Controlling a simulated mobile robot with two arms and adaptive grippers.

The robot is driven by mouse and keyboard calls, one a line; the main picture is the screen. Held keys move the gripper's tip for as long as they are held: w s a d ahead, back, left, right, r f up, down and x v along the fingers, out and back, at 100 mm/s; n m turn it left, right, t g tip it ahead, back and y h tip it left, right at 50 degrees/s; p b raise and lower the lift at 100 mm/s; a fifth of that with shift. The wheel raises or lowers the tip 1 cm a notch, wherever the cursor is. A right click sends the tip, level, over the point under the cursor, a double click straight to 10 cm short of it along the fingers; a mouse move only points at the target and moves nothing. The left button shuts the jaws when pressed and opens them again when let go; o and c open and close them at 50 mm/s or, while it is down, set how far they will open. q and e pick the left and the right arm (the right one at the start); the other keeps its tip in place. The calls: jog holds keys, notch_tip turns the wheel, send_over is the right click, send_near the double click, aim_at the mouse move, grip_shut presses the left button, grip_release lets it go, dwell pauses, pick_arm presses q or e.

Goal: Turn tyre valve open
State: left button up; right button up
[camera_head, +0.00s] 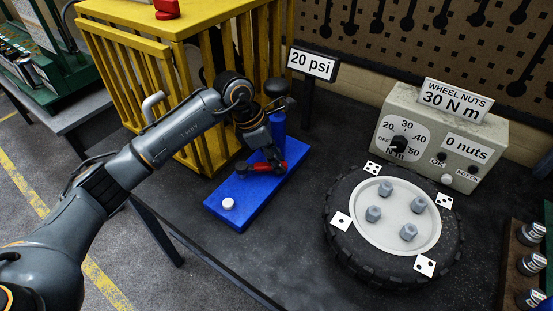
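A blue stand (222,203) lies on the dark bench, with a blue upright, a white round knob (228,204) near its front end and a red lever-like part (264,167) low at its back end. The red part looks like the tyre valve's handle. My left gripper (258,160) reaches down over the stand right at the red part. Its fingers are small and dark there, so I cannot tell whether they touch or close on it. The gripper hides part of the upright. My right gripper is out of view.
A yellow slatted cage (125,55) stands behind my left arm. A "20 psi" sign (312,65) stands behind the stand. A tyre (343,247) with several nuts lies to the right, before a grey torque box (400,106). Bench between stand and tyre is clear.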

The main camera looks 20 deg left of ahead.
pick_arm(q)
jog(key=o, duration=0.5)
jog(key=shift+c, duration=0.2)
notch_tip(320, 180, up, 10)
jog(key=shift+c, duration=0.2)
